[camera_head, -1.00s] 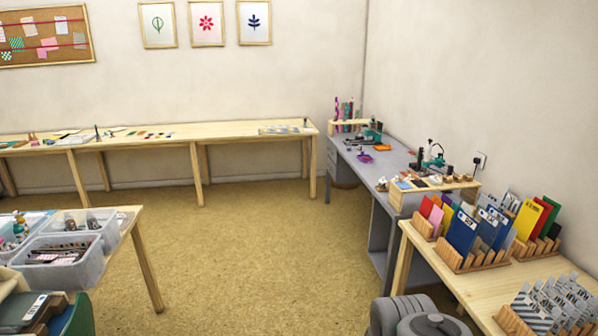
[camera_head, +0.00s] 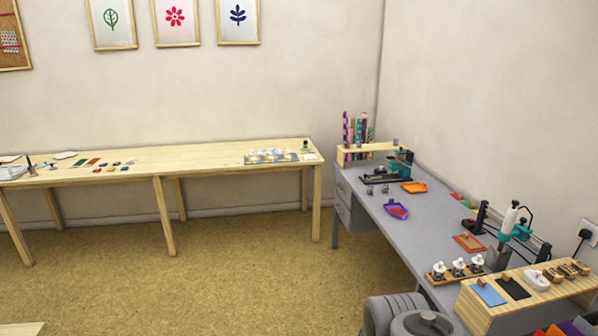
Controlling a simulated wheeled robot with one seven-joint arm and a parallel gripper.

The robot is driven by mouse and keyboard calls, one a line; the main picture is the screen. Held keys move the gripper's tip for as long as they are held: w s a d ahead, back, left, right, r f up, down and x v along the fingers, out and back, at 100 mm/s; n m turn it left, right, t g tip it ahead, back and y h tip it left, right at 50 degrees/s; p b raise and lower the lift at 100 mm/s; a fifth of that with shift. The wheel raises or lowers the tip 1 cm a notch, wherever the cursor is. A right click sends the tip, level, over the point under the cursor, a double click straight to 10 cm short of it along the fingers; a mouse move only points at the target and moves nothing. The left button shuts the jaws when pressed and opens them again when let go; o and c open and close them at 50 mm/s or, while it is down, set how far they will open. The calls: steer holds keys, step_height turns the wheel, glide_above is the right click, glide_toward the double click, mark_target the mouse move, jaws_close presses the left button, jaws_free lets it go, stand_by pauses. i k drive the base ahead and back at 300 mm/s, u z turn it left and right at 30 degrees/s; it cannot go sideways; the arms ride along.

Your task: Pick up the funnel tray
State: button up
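A small purple tray (camera_head: 389,207) with a narrowed end and something red in it lies on the grey desk (camera_head: 412,232), near the desk's left edge. An orange tray (camera_head: 414,187) lies a little behind it and to the right. Both are small here, and I cannot tell for sure which is the funnel tray; the purple one has the more funnel-like outline. My gripper is not in view. Grey rounded parts at the bottom of the view look like my own arm.
A green and black press (camera_head: 395,167) stands behind the trays. A teal-and-white machine (camera_head: 512,224) and a wooden riser (camera_head: 530,298) stand at the near right. A long wooden table (camera_head: 205,158) runs along the back wall. The floor (camera_head: 255,270) left of the desk is clear.

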mark_target(396, 211)
steer(key=i, duration=1.95)
steer(key=z, duration=0.8)
